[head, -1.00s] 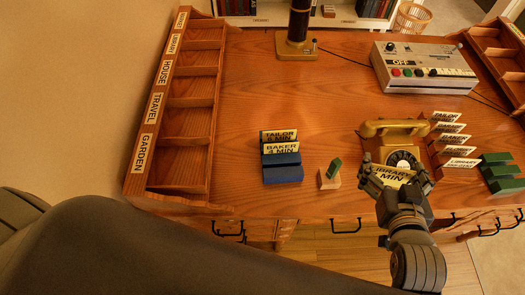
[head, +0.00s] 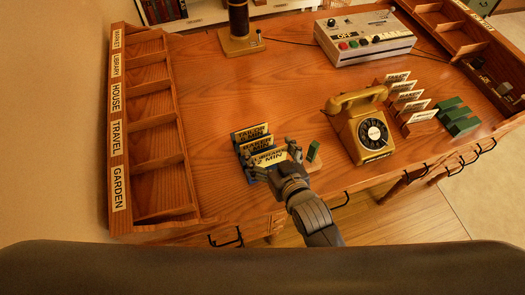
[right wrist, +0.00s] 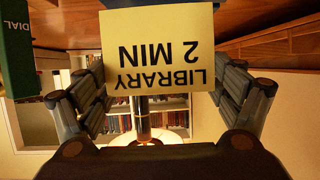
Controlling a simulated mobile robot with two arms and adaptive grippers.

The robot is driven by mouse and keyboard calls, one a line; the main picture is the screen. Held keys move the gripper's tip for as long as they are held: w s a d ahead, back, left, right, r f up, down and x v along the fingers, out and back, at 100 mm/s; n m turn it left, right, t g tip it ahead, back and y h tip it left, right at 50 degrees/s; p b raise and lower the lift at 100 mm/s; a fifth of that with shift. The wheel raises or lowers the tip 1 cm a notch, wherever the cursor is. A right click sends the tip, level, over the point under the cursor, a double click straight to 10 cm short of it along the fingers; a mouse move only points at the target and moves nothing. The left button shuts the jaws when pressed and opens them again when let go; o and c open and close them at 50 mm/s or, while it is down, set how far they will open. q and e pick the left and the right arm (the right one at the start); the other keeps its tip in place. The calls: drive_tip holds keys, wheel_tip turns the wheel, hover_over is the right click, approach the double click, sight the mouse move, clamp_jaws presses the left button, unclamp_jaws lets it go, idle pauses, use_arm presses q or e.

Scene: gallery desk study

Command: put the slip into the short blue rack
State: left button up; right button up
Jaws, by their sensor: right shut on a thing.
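The yellow slip reading "LIBRARY 2 MIN" (head: 268,157) is gripped by my right gripper (head: 273,166). It also fills the upper middle of the right wrist view (right wrist: 155,50), upside down, between the fingers of the right gripper (right wrist: 165,88). The short blue rack (head: 240,151) stands on the desk just behind the slip, partly hidden by it and the fingers. Yellow slips reading TAILOR (head: 252,132) and BAKER (head: 256,144) stand in it. The held slip is at the rack's front; I cannot tell whether it touches the rack. My left gripper is not in view.
A small green piece on a wooden block (head: 313,150) stands close right of my right gripper; green also shows in the right wrist view (right wrist: 15,50). A yellow telephone (head: 361,128) is further right. A wooden pigeonhole shelf (head: 152,125) lines the left. Desk behind the rack is clear.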

sight(266, 161)
drive_tip(key=shift+w+a+f, duration=0.1)
drive_tip(key=shift+w+a, duration=0.5)
drive_tip(key=shift+a, duration=0.05)
drive_tip(key=f, duration=0.3)
drive_tip(key=shift+w+a+f+p, duration=0.1)
drive_tip(key=shift+w+a+p, duration=0.1)
drive_tip(key=shift+a+p, duration=0.15)
drive_tip(key=shift+c, duration=1)
drive_tip(key=shift+f, duration=0.25)
drive_tip(key=shift+f, duration=0.5)
drive_tip(key=o, duration=0.8)
drive_tip(key=shift+r, duration=0.15)
